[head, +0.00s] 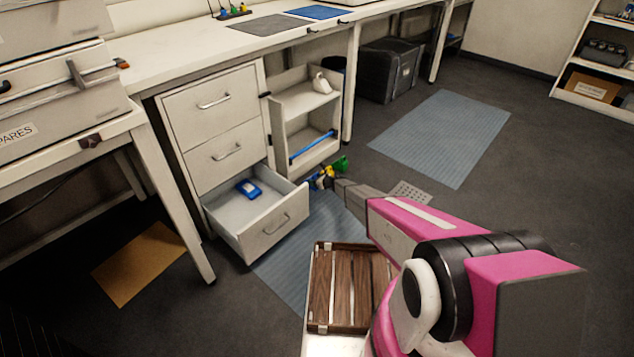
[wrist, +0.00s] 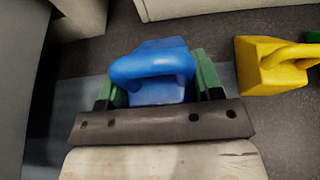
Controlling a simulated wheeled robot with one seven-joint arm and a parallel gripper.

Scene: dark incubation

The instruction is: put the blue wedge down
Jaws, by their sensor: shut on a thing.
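The blue wedge (wrist: 152,72) with its loop handle sits between the green-padded fingers of my gripper (wrist: 155,88) in the wrist view. My gripper is shut on it. In the head view my gripper (head: 325,181) is low, just right of the open bottom drawer, and the wedge is mostly hidden and too small to make out clearly. I cannot tell whether the wedge touches the floor. A yellow wedge (wrist: 275,65) with a handle stands just right of the blue one, apart from it.
The open drawer (head: 280,238) holds a small blue item (head: 248,188). A green piece (head: 341,163) lies beside my gripper. An open shelf unit (head: 305,115) stands behind. A wooden slatted crate (head: 345,290) is in front. A blue-grey mat (head: 440,138) lies on clear floor at right.

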